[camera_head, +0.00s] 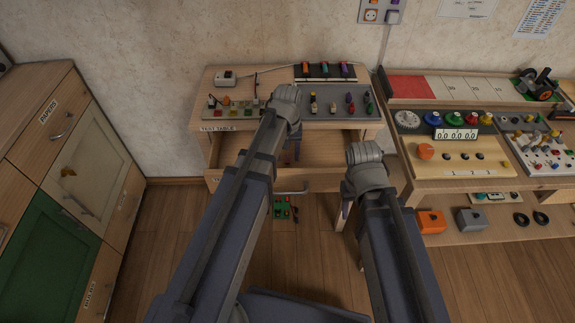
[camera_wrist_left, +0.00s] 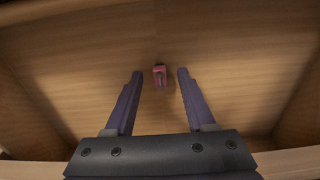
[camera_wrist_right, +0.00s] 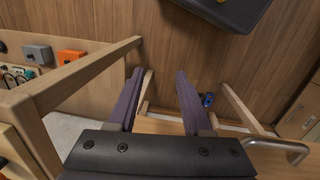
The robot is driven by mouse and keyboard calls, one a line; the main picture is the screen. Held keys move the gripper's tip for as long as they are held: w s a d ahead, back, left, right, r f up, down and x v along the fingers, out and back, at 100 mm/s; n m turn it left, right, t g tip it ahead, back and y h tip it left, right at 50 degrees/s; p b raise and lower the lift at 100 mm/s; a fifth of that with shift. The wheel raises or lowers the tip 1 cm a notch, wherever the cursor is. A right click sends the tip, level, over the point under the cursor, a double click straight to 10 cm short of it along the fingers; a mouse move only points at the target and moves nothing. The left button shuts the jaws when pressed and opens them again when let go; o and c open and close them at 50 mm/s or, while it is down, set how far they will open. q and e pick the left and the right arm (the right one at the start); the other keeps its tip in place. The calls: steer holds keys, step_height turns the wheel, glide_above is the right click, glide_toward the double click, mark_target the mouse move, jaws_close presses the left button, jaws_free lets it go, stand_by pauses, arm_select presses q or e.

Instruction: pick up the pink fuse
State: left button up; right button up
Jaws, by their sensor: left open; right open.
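The pink fuse (camera_wrist_left: 159,75) lies on the wooden floor of the open drawer (camera_head: 240,154) of the test table. It is small and pinkish red with a dark middle. My left gripper (camera_head: 295,150) reaches down into the drawer. In the left wrist view its open fingers (camera_wrist_left: 160,72) lie to either side of the fuse, which appears centred between the tips; how far below them it is I cannot tell. My right gripper (camera_head: 345,210) is open and empty, beside the table's right front corner.
The test table (camera_head: 216,127) carries a grey panel with several coloured fuses. A workbench (camera_head: 405,170) with knobs and boxes stands at the right, a cabinet (camera_head: 90,165) at the left. The drawer walls surround my left gripper. A metal handle (camera_wrist_right: 285,147) is near my right gripper.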

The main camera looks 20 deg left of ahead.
arm_select(q)
steer(key=shift+f, duration=0.25)
steer(key=shift+c, duration=0.3)
jaws_close()
